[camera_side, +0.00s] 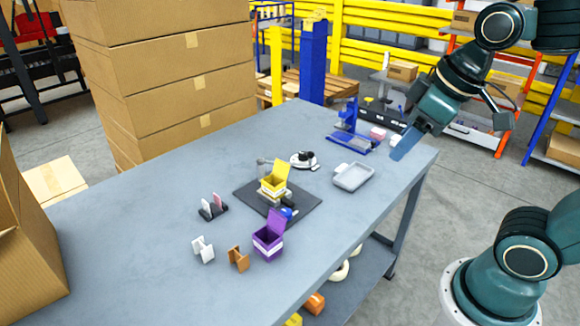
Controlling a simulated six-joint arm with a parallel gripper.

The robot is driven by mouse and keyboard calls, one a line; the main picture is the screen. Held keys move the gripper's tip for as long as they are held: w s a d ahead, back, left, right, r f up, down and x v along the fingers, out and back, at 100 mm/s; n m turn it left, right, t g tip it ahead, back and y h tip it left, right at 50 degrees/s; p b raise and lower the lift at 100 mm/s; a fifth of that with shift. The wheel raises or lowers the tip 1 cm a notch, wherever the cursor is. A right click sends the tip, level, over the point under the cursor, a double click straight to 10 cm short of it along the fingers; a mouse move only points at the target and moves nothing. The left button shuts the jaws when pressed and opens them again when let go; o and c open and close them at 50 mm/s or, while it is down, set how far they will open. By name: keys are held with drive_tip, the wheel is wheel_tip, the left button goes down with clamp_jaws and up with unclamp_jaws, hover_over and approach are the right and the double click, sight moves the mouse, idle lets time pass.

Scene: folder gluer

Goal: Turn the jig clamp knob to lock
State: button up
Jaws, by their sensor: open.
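My gripper (403,148) hangs at the right, above the far right end of the grey table (130,232), well apart from the jig. It is open and nothing shows between its fingers. A dark square mat (248,197) lies mid-table and carries the small jig, with a yellow open box (274,184) on it. A small blue and black part (287,213) sits at the jig's front side; it may be the clamp knob, but it is too small to tell its shape or turn position.
A purple open box (268,240), brown holder (238,259), white holder (203,249) and small rack (212,209) stand in front. A grey tray (353,177), round black-and-white device (304,160) and blue press (348,128) lie toward the gripper. Stacked cartons (165,75) rise behind.

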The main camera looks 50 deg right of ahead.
drive_tip(key=w+f+n+g, duration=0.15)
drive_tip(key=w+n, duration=0.25)
drive_tip(key=w, duration=0.4)
drive_tip(key=n+g, duration=0.4)
drive_tip(key=n, duration=0.6)
hover_over(286, 212)
wheel_tip(286, 212, down, 16)
drive_tip(key=r, duration=0.1)
drive_tip(key=shift+w+d+f, duration=0.1)
drive_tip(key=shift+w+f, duration=0.15)
drive_tip(key=shift+w, duration=0.05)
drive_tip(key=f, duration=1.3)
drive_tip(key=shift+s+f, duration=0.2)
drive_tip(key=shift+f, duration=0.2)
drive_tip(key=shift+c, duration=0.4)
drive_tip(key=c, duration=0.9)
